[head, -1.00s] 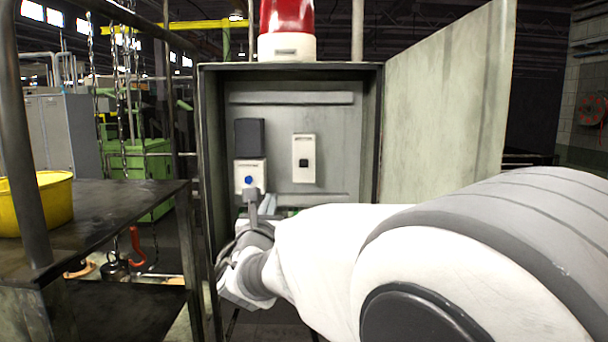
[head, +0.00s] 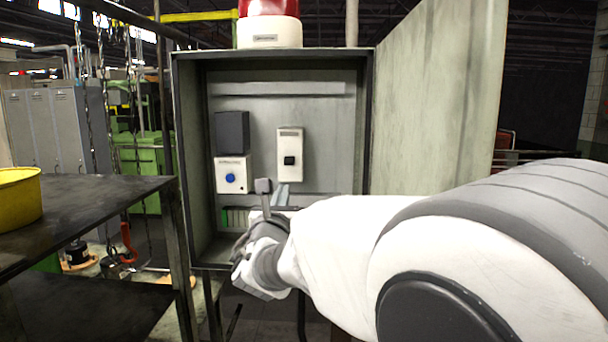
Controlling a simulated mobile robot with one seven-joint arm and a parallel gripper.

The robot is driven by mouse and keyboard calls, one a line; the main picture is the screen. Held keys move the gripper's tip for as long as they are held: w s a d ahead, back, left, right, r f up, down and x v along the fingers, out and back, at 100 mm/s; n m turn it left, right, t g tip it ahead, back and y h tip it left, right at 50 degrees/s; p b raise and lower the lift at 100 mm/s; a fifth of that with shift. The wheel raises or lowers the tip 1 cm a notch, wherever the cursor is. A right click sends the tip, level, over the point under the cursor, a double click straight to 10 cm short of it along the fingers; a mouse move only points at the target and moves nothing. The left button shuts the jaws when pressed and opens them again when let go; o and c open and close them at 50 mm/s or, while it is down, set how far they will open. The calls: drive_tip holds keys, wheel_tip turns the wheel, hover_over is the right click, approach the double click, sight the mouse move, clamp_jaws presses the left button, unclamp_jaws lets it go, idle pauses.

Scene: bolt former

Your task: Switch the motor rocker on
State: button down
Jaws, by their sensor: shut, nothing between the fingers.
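The open grey cabinet (head: 187,150) stands ahead. On its back panel, a tall pale plate (head: 290,138) carries a small black rocker (head: 290,160), most likely the motor rocker; its position is too small to read. To its left, a white box with a blue round button (head: 230,178) sits under a dark grey box (head: 232,133). My gripper (head: 264,186) points up, shut and empty, in front of the cabinet's lower part. In the picture its tip is below and left of the rocker, and right of the blue button. No contact shows.
The cabinet door (head: 430,110) stands open on the right. A red beacon (head: 269,8) sits on top. A dark table (head: 90,200) with a yellow tub (head: 18,196) is at the left. Green terminals (head: 235,217) lie low inside the cabinet, partly hidden by my arm.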

sight(289, 168)
idle(0.3)
drive_tip(key=w+p, duration=0.1)
drive_tip(key=w, duration=0.2)
drive_tip(key=w+r, duration=0.1)
drive_tip(key=w, duration=0.2)
drive_tip(key=w+p, duration=0.1)
drive_tip(key=w, duration=0.2)
drive_tip(key=shift+w+d+r+p, duration=0.15)
drive_tip(key=shift+w+r+p, duration=0.15)
drive_tip(key=shift+w, duration=0.1)
drive_tip(key=shift+r, duration=0.1)
drive_tip(key=shift+d+r+p, duration=0.1)
drive_tip(key=shift+p, duration=0.35)
drive_tip(key=shift+s+g, duration=0.1)
drive_tip(key=shift+g, duration=0.3)
